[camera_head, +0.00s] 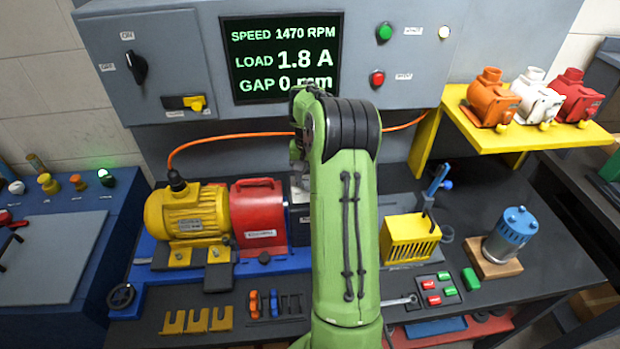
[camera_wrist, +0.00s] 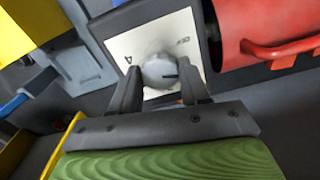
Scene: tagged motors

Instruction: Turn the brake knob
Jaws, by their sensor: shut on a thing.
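The brake knob (camera_wrist: 158,73) shows in the wrist view as a round grey knob with a dark pointer line. It sits on a pale dial plate (camera_wrist: 132,48) marked "4" and "OFF", on the front of a dark brake unit (camera_wrist: 207,40). My gripper (camera_wrist: 160,85) has one finger on each side of the knob and is shut on it. In the head view my green arm hides the gripper and the knob. Part of the brake unit (camera_head: 299,222) shows just left of the arm, beside the red guard.
The red guard (camera_head: 259,213) and yellow motor (camera_head: 188,214) stand left of the brake unit. A screen (camera_head: 282,58) reads 1470 RPM, 1.8 A and 0 mm. A yellow slotted box (camera_head: 410,240) and a blue-topped cylinder (camera_head: 511,235) stand to the right.

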